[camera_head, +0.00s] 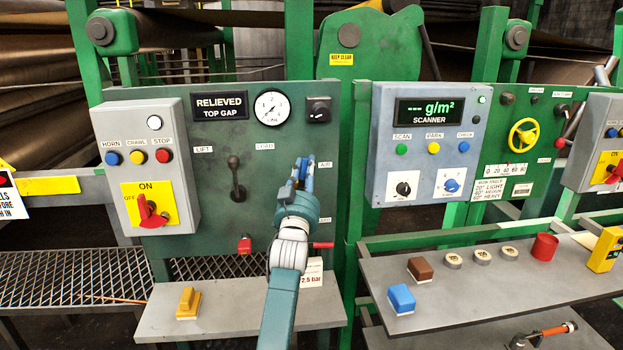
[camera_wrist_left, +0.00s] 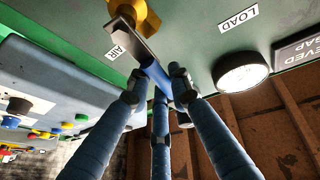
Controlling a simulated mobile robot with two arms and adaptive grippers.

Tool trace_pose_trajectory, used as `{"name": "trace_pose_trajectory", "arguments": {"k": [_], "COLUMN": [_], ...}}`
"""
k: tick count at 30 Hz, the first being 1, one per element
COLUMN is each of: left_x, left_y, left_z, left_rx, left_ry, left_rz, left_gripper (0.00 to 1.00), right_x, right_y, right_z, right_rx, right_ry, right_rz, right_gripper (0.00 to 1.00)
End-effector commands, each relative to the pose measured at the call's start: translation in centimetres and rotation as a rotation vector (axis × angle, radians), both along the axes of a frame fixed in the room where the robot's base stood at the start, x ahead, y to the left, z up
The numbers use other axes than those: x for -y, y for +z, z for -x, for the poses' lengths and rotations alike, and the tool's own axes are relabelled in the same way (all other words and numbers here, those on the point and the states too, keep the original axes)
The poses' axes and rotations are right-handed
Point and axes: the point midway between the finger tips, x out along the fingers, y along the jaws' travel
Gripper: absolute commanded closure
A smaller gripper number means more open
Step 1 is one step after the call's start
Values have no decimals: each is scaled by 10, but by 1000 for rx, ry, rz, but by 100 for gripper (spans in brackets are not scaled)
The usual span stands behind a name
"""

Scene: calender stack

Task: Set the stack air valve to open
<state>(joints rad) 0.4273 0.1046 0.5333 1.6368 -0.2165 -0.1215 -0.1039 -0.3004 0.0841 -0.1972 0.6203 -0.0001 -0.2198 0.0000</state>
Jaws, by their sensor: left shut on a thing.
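The stack air valve shows in the left wrist view as a brass body (camera_wrist_left: 146,12) with a flat grey lever (camera_wrist_left: 127,38) that has a blue grip (camera_wrist_left: 157,75). It is on the green panel beside the AIR label (camera_wrist_left: 117,48). The AIR label also shows in the head view (camera_head: 325,164). My left gripper (camera_head: 304,172) is in front of the panel and hides most of the valve there. In the left wrist view my left gripper (camera_wrist_left: 157,90) has its fingers closed around the lever's blue end. My right gripper is in neither view.
The green panel carries a round gauge (camera_head: 272,108), a black lever (camera_head: 236,180) and the RELIEVED display (camera_head: 220,106). A red-ended handle (camera_head: 322,245) shows beside my wrist. A grey shelf (camera_head: 235,308) with a yellow block (camera_head: 188,303) is below. The scanner box (camera_head: 425,145) stands to the right.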

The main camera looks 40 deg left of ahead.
Motion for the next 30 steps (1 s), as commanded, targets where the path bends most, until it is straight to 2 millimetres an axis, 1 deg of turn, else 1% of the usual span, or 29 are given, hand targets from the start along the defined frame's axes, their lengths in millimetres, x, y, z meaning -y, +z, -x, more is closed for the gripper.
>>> {"name": "trace_pose_trajectory", "arguments": {"k": [1,9,20,26,27,29,30], "left_x": [-1,-6,-7,-7,-7,-7,-7], "left_y": [-5,-3,-1,-1,-1,-1,-1], "left_z": [1,6,8,8,8,8,8], "left_rx": [19,95,118,119,119,119,119], "left_ry": [0,0,-1,-1,-1,-1,-1], "left_rz": [23,90,110,111,111,109,109], "left_gripper": [100,100,100,100,76,64,62], "right_x": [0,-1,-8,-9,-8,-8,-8], "right_y": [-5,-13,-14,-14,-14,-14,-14], "right_z": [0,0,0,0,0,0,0], "right_rx": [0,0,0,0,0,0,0], "right_ry": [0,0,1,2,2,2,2], "right_rz": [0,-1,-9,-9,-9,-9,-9], "right_gripper": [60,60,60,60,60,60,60]}}
